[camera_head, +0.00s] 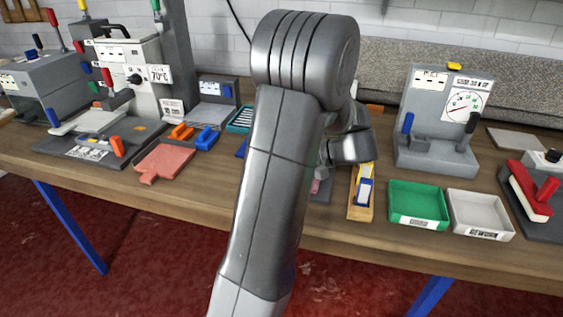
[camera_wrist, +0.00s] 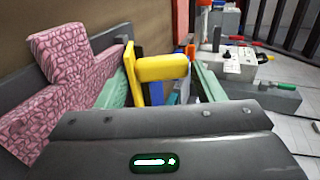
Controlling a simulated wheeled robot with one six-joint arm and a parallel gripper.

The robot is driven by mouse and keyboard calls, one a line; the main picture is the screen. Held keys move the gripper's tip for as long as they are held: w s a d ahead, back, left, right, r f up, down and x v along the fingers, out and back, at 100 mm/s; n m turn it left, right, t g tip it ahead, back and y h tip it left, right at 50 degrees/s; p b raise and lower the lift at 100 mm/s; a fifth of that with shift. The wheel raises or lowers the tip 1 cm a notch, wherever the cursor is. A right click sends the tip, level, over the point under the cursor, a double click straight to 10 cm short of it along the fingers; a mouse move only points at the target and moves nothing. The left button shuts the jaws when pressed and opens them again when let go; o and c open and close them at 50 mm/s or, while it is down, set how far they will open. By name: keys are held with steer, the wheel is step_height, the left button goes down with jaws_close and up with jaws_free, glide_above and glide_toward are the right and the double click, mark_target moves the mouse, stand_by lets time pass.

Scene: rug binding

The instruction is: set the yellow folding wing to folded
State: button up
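The yellow folding wing (camera_wrist: 162,68) shows in the wrist view as a yellow bar with a rounded end, joined to an upright yellow piece at its left. My gripper (camera_wrist: 160,84) has two pale green fingers, spread apart on either side of the bar. I see a gap beside the bar; contact cannot be told. In the head view my arm hides the gripper and most of this spot. A narrow wooden-coloured fixture (camera_head: 354,208) with yellow, blue and white parts shows just right of my arm there.
A pink patterned cross-shaped piece (camera_wrist: 72,65) stands close at the left in the wrist view. In the head view, a green tray (camera_head: 417,222) and a white tray (camera_head: 481,228) lie right of the fixture. A grey gauge stand (camera_head: 437,150) rises behind them.

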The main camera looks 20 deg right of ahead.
steer(key=shift+o, duration=1)
steer(key=shift+r, duration=0.2)
steer(key=shift+f, duration=0.1)
